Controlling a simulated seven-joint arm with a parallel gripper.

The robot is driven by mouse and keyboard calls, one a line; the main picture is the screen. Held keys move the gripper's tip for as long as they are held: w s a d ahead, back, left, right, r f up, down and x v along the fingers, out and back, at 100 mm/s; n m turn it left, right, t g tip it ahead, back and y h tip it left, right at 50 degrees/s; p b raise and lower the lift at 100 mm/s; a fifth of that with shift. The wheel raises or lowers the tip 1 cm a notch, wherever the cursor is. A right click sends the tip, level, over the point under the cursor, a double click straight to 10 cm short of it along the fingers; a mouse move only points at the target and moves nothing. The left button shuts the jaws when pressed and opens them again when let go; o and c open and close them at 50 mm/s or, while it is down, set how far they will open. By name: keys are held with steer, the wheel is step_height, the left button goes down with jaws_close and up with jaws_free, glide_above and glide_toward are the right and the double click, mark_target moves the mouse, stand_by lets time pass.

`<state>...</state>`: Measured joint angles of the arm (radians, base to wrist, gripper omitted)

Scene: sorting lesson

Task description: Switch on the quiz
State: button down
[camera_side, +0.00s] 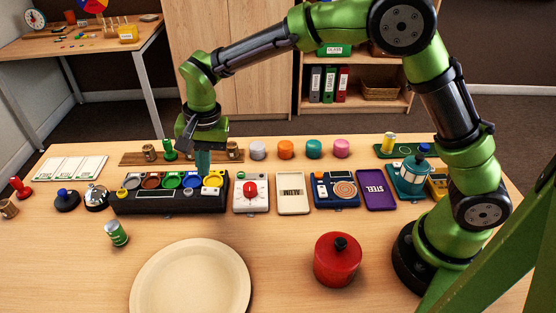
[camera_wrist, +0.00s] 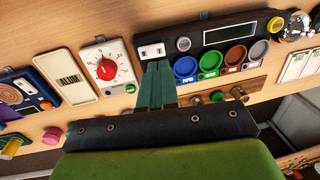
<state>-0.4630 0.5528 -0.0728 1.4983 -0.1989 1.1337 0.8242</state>
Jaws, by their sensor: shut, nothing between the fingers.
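The quiz console is a long black box (camera_side: 155,203) on the table, with a row of coloured round buttons, and it also shows in the wrist view (camera_wrist: 228,32). In the wrist view its top carries a dark display strip and, at the left end, a white panel (camera_wrist: 152,50) with two small dark-marked parts that look like switches. My gripper (camera_side: 203,172) is shut and empty, pointing down over the right part of the console in the side view. In the wrist view my fingertips (camera_wrist: 157,64) appear just beside the white panel. Contact cannot be told. The fingers hide part of the console.
A white timer with a red knob (camera_side: 250,189) stands just right of the console. A card marked ALUM (camera_side: 293,195) lies beyond it. A wooden rack (camera_side: 130,158) lies behind.

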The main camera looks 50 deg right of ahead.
mark_target(205, 190)
steer(key=shift+w+a+f, duration=0.15)
steer(key=shift+f, duration=1.1)
steer(key=shift+w+a+f, duration=0.1)
steer(key=shift+f, duration=1.15)
steer(key=shift+f, duration=0.3)
steer(key=shift+s+d+r, duration=0.1)
steer(key=shift+s+d, duration=0.45)
steer(key=shift+r, duration=0.1)
